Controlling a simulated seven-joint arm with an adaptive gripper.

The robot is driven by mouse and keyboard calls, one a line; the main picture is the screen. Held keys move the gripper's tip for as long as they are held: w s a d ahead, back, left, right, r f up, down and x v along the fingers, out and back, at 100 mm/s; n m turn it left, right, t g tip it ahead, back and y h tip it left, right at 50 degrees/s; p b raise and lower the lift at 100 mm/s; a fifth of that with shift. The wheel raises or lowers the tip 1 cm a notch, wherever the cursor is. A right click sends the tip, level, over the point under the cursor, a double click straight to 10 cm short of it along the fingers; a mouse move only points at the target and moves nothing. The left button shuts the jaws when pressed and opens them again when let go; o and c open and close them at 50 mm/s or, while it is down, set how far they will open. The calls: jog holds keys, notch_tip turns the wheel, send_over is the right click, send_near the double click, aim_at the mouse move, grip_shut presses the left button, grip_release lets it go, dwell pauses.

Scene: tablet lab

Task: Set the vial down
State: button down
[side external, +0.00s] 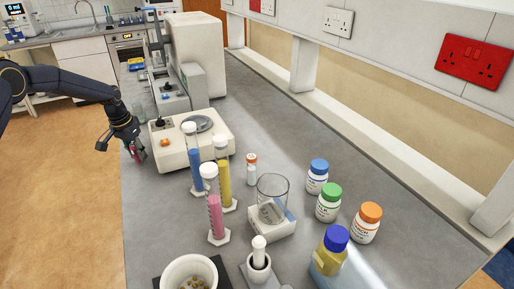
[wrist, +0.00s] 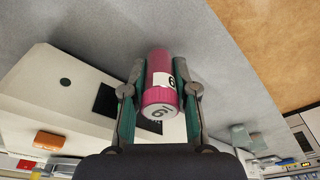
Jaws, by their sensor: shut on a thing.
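The vial (wrist: 161,83) is a magenta tube with a ribbed cap marked 6. In the wrist view it sits between the two fingers of my gripper (wrist: 160,95), which is shut on it. In the side external view my gripper (side external: 133,148) is at the left edge of the bench, just left of the cream balance, with the pink vial (side external: 135,150) small and partly hidden by the fingers. I cannot tell whether the vial touches the bench top.
The grey bench (side external: 160,220) is clear in front of my gripper. The balance (side external: 185,140) stands close on the right. Measuring cylinders with pink (side external: 215,215), yellow and blue contents stand nearer the camera, with a beaker (side external: 272,195) and several capped bottles (side external: 328,203) further right.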

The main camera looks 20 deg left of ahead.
jog(key=shift+f, duration=0.3)
jog(key=shift+f, duration=0.2)
jog(key=c, duration=0.9)
grip_release()
